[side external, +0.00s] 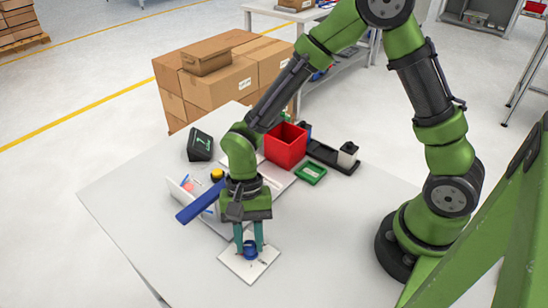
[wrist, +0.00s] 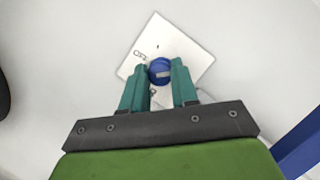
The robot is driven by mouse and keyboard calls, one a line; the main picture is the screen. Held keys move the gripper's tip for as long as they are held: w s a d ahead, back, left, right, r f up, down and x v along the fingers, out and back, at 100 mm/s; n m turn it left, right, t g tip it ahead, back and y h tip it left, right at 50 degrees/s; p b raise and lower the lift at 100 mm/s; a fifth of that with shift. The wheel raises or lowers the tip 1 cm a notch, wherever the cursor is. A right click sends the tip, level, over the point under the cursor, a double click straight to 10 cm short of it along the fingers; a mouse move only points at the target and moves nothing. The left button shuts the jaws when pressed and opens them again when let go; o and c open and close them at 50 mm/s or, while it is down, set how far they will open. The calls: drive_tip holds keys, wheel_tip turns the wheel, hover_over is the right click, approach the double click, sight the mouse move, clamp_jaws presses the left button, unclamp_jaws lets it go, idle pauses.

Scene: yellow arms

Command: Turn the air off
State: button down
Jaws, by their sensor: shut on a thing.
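A round blue knob (side external: 250,249) sits on a white square plate (side external: 264,270) at the front of the table. In the wrist view the knob (wrist: 160,71) shows a pale bar across its middle, and the plate (wrist: 190,50) has dark lettering on its left side, partly hidden by a finger. My gripper (side external: 249,247) points down over the plate. Its two teal fingers, seen in the wrist view (wrist: 160,84), are shut on the knob, one on each side. The knob's lower edge is partly hidden.
A long blue bar (side external: 200,203) lies just left of my gripper. A red bin (side external: 286,146), a green tray (side external: 311,173), a yellow button (side external: 217,175) and a black device (side external: 200,146) stand behind. The table (side external: 320,240) is clear to the right of the plate.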

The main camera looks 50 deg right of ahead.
drive_tip(key=n+g+h, duration=0.1)
drive_tip(key=n, duration=0.3)
drive_tip(key=shift+w+a, duration=0.1)
drive_tip(key=n+h, duration=0.2)
drive_tip(key=n, duration=0.2)
drive_tip(key=shift+a+n, duration=0.1)
drive_tip(key=shift+n, duration=0.2)
drive_tip(key=n+h, duration=0.1)
drive_tip(key=n, duration=0.3)
drive_tip(key=shift+a+h, duration=0.15)
drive_tip(key=shift+h, duration=0.25)
drive_tip(key=n, duration=0.2)
drive_tip(key=n+h, duration=0.1)
drive_tip(key=n, duration=0.2)
drive_tip(key=shift+t+h, duration=0.3)
drive_tip(key=shift+t, duration=0.1)
drive_tip(key=shift+n, duration=0.3)
drive_tip(key=c, duration=0.9)
unclamp_jaws()
drive_tip(key=shift+o, duration=0.2)
